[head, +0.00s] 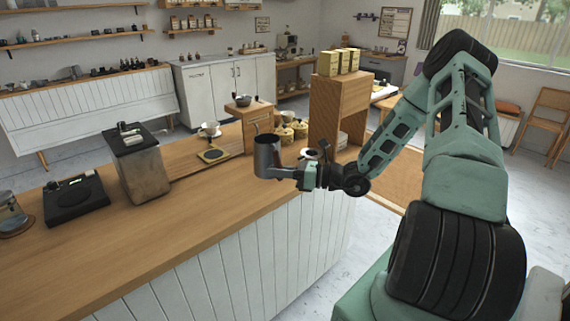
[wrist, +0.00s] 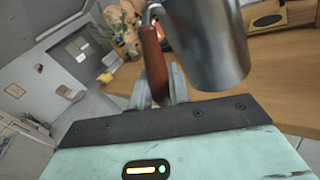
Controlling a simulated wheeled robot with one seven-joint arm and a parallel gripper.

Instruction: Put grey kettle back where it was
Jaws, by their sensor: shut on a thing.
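The grey kettle (head: 267,157) is a metal pitcher-shaped vessel, held up at the counter's near edge in the head view. In the wrist view the kettle body (wrist: 208,45) fills the upper middle, with its brown handle (wrist: 153,58) beside it. My gripper (head: 297,174) is shut on the handle; its fingers (wrist: 158,88) show on both sides of the handle in the wrist view. The kettle looks roughly upright in the head view. Whether its base touches the counter is hard to tell.
The wooden counter (head: 150,240) holds a flat black scale (head: 75,200), a metal grinder-like box (head: 140,165), a small scale pad (head: 213,154) and a white cup (head: 210,130). A wooden shelf box (head: 335,105) stands to the right. The counter's front middle is clear.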

